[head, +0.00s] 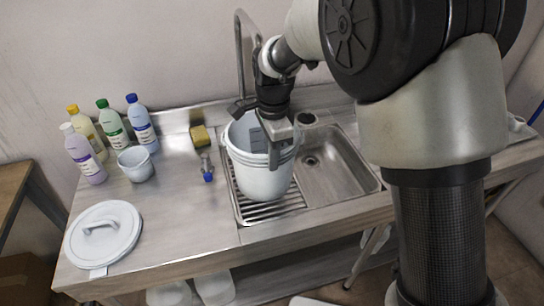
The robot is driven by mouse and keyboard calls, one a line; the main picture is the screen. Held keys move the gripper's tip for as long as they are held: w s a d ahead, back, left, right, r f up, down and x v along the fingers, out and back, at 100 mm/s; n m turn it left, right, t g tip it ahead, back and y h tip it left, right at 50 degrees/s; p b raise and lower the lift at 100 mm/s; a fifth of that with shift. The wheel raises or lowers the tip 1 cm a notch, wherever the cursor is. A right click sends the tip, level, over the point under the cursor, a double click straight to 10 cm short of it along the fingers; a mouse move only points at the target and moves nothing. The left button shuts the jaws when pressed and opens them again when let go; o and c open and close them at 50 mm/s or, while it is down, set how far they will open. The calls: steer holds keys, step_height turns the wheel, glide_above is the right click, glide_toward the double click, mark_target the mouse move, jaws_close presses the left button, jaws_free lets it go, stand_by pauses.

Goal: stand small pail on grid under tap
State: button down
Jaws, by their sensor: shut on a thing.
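A white pail (262,182) is upright over the ribbed metal grid (270,208) in the left part of the sink unit. Its base appears to be at the grid, but I cannot tell whether it bears its weight there. My gripper (281,150) is shut on the pail's right rim and hides part of its mouth. The tall metal tap (239,50) rises behind, and its lower end (241,104) is near the pail's back left rim. My wrist hides part of the tap.
A sink basin (335,172) lies right of the grid. To the left on the counter are several bottles (112,122), a small white pot (136,164), a yellow sponge (200,136), a blue-ended item (207,168) and a round white lid (103,232). White containers (213,285) stand below.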

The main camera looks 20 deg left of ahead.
steer(key=shift+f, duration=0.15)
steer(key=c, duration=1.8)
jaws_free()
step_height(320, 180, up, 16)
steer(key=s+d+r+n+t+p, duration=0.1)
steer(key=s+d+r+n+p, duration=0.15)
steer(key=d+r, duration=0.55)
steer(key=s+d+f+n+t, duration=0.1)
steer(key=s+d+n, duration=0.1)
steer(key=s+d, duration=0.3)
steer(key=s+d+f+n+t+p, duration=0.1)
steer(key=s+d+n, duration=0.2)
steer(key=s+d, duration=0.2)
steer(key=s+d+f+n+t, duration=0.1)
steer(key=s+d, duration=0.4)
steer(key=d, duration=0.5)
steer(key=shift+s+d+f+n+t, duration=0.1)
steer(key=shift+s+d+n+t, duration=0.15)
steer(key=shift+n, duration=0.4)
steer(key=shift+s+d+f+n+t, duration=0.15)
steer(key=shift+n+t, duration=0.2)
steer(key=shift+n, duration=0.25)
